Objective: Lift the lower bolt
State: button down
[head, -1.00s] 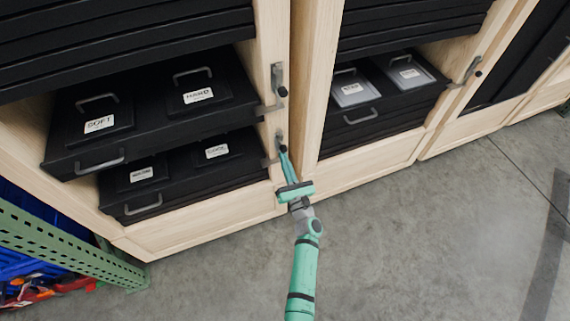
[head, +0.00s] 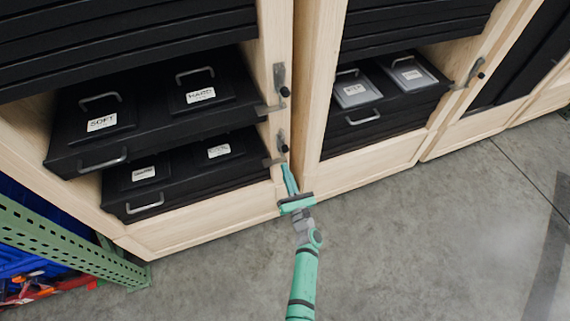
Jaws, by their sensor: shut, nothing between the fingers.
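The lower bolt (head: 281,139) is a dark grey metal piece with a black knob, mounted on the wooden post beside the lower black drawer (head: 182,190). A grey tab (head: 273,161) sticks out from the post below it, over the drawer's right end. My green gripper (head: 286,168) is shut and empty. In the picture its tip is just below the bolt's knob, with a small gap between them. The exact distance in depth is hard to judge.
An upper bolt (head: 280,79) sits higher on the same post, beside the upper black drawer (head: 160,120). A green perforated rack (head: 70,250) stands at the lower left. The concrete floor (head: 430,240) in front is clear.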

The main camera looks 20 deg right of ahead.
jog(key=v, duration=0.8)
jog(key=shift+a, duration=0.15)
jog(key=shift+s, duration=0.15)
